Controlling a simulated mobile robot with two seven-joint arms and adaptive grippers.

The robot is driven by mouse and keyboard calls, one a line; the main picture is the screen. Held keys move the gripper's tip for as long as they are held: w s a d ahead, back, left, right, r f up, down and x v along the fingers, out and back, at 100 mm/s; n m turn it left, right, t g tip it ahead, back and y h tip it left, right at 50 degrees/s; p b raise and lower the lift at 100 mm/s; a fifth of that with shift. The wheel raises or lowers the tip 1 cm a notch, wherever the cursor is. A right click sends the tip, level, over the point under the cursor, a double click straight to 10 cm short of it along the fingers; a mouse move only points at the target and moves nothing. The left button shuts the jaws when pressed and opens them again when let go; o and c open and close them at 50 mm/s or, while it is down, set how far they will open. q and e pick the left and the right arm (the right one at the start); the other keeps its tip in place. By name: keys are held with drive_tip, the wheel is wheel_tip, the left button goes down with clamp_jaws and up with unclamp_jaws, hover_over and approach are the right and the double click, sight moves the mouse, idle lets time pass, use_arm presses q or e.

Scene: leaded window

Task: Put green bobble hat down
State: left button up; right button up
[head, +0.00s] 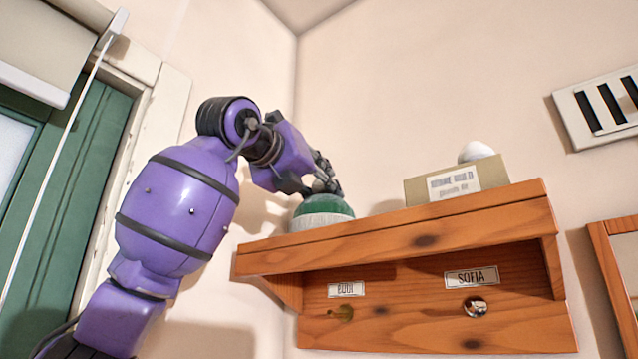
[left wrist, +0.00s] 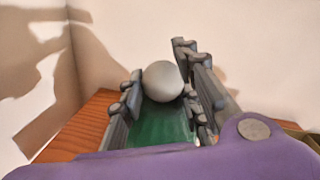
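The green bobble hat (head: 322,207) has a green crown and a pale brim. It is upright at the left end of the wooden shelf (head: 395,232); the front edge hides its base, so I cannot tell whether it rests there. My left gripper (head: 326,178) is over its top. In the left wrist view, the grey bobble (left wrist: 162,80) is between the fingers of my left gripper (left wrist: 165,85), with the green crown below. The fingers lie close against both sides of the bobble and look shut on it. My right gripper is not in view.
A box (head: 457,183) with a label and a white round thing (head: 476,151) stand on the shelf's right part. Between hat and box the shelf looks free. Below are name labels and hooks, one label reading SOFIA (head: 471,278). A green window frame (head: 75,180) is at left.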

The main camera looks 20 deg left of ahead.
use_arm(q)
drive_tip(key=o, duration=0.3)
drive_tip(key=shift+w, duration=0.1)
drive_tip(key=shift+r, duration=0.2)
drive_tip(key=v, duration=1.2)
drive_tip(key=shift+f, duration=0.1)
